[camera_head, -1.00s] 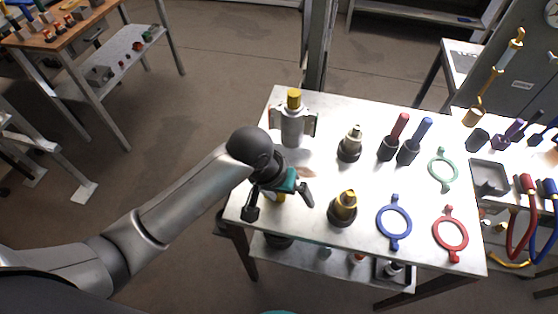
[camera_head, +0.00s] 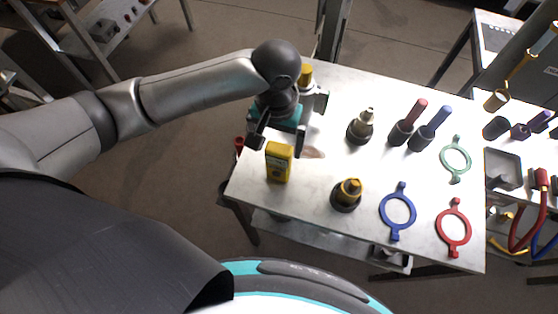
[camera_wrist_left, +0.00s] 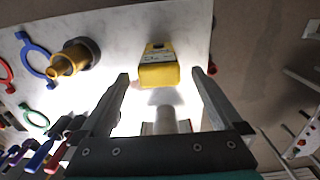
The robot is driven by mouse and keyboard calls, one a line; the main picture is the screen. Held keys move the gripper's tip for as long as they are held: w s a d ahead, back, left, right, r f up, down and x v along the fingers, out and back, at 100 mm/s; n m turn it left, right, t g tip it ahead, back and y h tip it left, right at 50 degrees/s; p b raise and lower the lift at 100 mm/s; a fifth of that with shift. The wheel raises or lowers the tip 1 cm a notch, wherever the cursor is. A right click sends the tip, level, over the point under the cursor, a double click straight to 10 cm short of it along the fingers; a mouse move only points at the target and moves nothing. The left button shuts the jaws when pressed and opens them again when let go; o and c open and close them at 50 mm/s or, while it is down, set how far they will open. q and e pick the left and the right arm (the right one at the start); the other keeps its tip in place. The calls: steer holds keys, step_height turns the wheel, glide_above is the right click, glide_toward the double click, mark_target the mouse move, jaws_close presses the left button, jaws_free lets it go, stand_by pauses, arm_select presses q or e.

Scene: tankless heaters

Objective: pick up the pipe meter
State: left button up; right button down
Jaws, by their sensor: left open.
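A yellow box-shaped meter (camera_head: 279,162) with a dark face stands on the near left part of the white table. It also shows in the left wrist view (camera_wrist_left: 158,72), ahead of the fingertips. My left gripper (camera_head: 280,142) is open and points down, just behind the meter in the head view. Its two fingers (camera_wrist_left: 161,76) are spread wide with nothing held between them. A silver cylinder with a yellow cap (camera_head: 305,76) stands behind the gripper, partly hidden by it. I cannot see my right gripper.
The table's left edge is close to the meter.

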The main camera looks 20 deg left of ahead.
mark_target(279, 158)
arm_select(q)
steer(key=f, duration=0.5)
steer(key=f+b, duration=0.1)
steer(key=f, duration=0.2)
steer(key=shift+w+d, duration=0.1)
steer(key=shift+w, duration=0.25)
steer(key=c, duration=1.5)
steer(key=shift+r, duration=0.1)
steer(key=shift+c, duration=0.2)
